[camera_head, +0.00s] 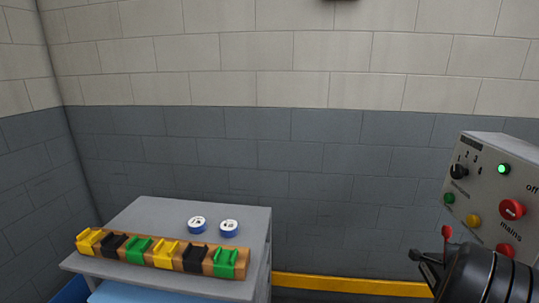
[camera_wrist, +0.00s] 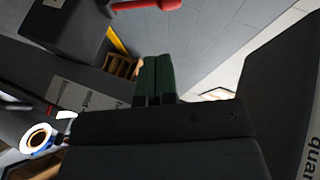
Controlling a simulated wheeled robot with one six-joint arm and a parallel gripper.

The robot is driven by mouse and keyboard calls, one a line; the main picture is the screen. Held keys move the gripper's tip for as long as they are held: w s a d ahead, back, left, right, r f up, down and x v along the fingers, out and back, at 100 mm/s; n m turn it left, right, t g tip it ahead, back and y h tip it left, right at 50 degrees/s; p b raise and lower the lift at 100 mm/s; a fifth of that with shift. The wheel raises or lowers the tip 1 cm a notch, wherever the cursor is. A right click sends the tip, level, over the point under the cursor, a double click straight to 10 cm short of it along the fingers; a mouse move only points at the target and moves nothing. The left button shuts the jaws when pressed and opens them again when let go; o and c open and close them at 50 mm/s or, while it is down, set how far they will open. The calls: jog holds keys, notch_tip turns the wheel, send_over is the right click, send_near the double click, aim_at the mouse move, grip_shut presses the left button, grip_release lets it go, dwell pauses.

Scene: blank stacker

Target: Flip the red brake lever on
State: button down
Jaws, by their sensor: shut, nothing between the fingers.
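A red lever handle (camera_wrist: 147,4) with a rounded end lies along the top edge of the wrist view, cut off by the frame. It is beyond my gripper's fingertips and apart from them. In the head view a small red knob (camera_head: 446,232) on a stem stands beside my black arm at the lower right; it may be the same lever, but I cannot be sure. My gripper (camera_wrist: 156,58) shows in the wrist view with its dark green fingers together and nothing between them. In the head view I cannot make out the fingers.
A grey control panel (camera_head: 485,190) stands at the right, with a lit green lamp (camera_head: 503,169), red knobs and a yellow button. A grey table (camera_head: 140,215) at the left bears a wooden rail of coloured blocks and two blue-white discs. A dark labelled body (camera_wrist: 280,95) flanks my gripper.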

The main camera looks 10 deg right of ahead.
jog(key=s+a+f+n+g+y+p, duration=0.2)
jog(key=s+a+f+n+g+y, duration=0.25)
jog(key=a+n, duration=0.25)
jog(key=a+r+n+y+p, duration=0.2)
jog(key=a+r+n, duration=0.3)
jog(key=a, duration=0.7)
jog(key=s+a+r+n+g+y+p, duration=0.1)
jog(key=a+r+n+p, duration=0.4)
jog(key=a, duration=0.7)
jog(key=s+a+r+n+y+p, duration=0.1)
jog(key=a+r+n+y+p, duration=0.2)
jog(key=a+r+n, duration=0.4)
jog(key=a+p, duration=0.1)
jog(key=a, duration=0.4)
jog(key=shift+r, duration=0.35)
jog(key=shift+s+a+g, duration=0.1)
jog(key=shift+g, duration=0.15)
